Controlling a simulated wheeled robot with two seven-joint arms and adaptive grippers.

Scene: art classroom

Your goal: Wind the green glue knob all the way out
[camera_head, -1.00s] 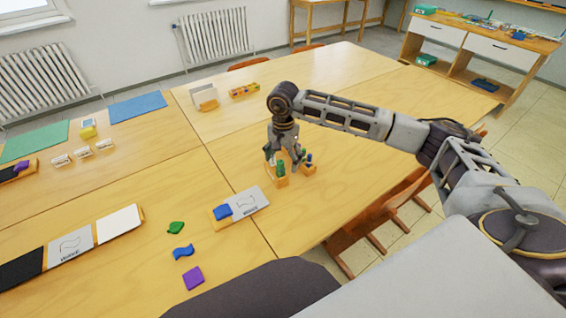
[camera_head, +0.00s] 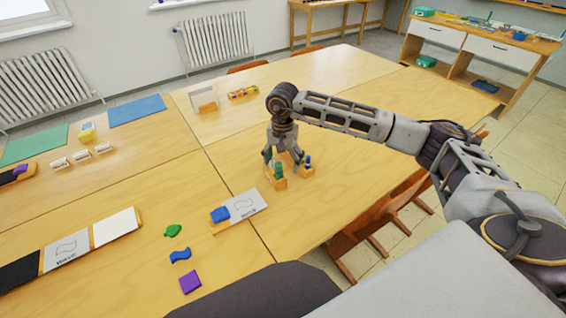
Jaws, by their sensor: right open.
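A small green glue piece (camera_head: 278,170) stands upright in a small wooden holder (camera_head: 279,184) near the front edge of the table. The knob itself is too small to make out clearly. My right gripper (camera_head: 283,161) points down from above, its fingers spread around the top of the green piece. It is open, and I cannot tell whether a finger touches the piece. My left gripper is not in view.
A second wooden holder with small blue pieces (camera_head: 308,163) stands close to the right of the gripper. A card tray with a blue block (camera_head: 220,214) lies to the front left. Loose green (camera_head: 173,231), blue (camera_head: 180,255) and purple (camera_head: 190,282) shapes lie further left. The table behind is mostly clear.

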